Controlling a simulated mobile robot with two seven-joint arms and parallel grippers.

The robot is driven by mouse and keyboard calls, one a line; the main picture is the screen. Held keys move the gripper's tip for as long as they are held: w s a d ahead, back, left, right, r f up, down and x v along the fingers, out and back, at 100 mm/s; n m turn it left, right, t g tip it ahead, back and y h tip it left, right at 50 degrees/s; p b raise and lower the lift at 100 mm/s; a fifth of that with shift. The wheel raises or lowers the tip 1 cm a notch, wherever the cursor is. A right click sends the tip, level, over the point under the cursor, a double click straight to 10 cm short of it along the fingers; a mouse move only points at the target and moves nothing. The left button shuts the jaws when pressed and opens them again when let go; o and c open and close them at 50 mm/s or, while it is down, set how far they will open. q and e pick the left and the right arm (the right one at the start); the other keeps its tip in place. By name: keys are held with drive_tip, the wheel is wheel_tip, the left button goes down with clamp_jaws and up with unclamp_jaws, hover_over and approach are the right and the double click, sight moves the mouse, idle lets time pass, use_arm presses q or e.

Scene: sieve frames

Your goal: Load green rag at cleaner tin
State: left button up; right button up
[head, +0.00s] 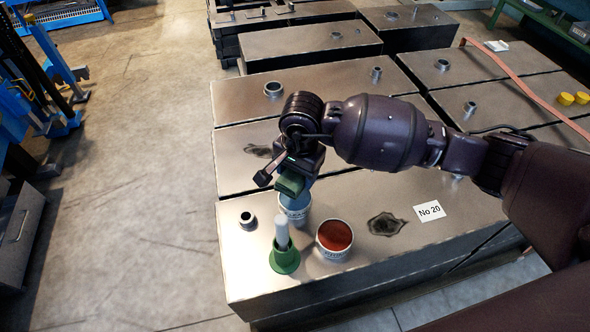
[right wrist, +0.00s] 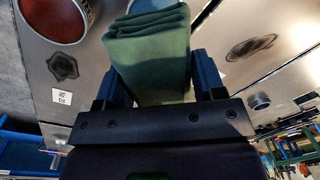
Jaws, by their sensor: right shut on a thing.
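My right gripper (head: 283,178) is shut on the folded green rag (head: 290,185). In the right wrist view the rag (right wrist: 150,50) fills the space between the two fingers. In the head view the rag is just above a white tin with a blue top (head: 296,207); whether they touch I cannot tell. A second white tin with a red top (head: 334,238) stands to its right and nearer; it also shows in the right wrist view (right wrist: 68,20). I cannot read the labels to tell which is the cleaner tin. My left gripper is not in view.
A green holder (head: 285,262) with a pale upright cylinder stands by the tins on the metal block (head: 240,272). Dark stains, a "No 20" label (head: 430,210) and a metal collar (head: 247,220) are on top. An orange strap (head: 520,82) crosses the back right.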

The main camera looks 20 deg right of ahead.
sight(296, 181)
wheel_tip(296, 181, down, 3)
drive_tip(key=shift+a+f+b, duration=0.1)
drive_tip(key=shift+f+b, duration=0.05)
drive_tip(key=shift+b, duration=0.55)
drive_tip(key=shift+f+b, duration=0.55)
drive_tip(key=shift+f, duration=0.6)
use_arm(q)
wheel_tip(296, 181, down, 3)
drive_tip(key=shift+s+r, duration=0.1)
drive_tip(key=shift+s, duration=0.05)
use_arm(e)
drive_tip(key=shift+f, duration=0.15)
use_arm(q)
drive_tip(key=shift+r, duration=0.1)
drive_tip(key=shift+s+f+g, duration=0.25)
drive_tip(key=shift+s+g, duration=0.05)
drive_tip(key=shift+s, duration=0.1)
use_arm(e)
drive_tip(key=shift+f, duration=0.15)
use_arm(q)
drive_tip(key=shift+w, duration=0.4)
use_arm(e)
drive_tip(key=shift+f, duration=0.2)
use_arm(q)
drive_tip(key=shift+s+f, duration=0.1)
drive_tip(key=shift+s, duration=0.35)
use_arm(e)
drive_tip(key=shift+f, duration=0.1)
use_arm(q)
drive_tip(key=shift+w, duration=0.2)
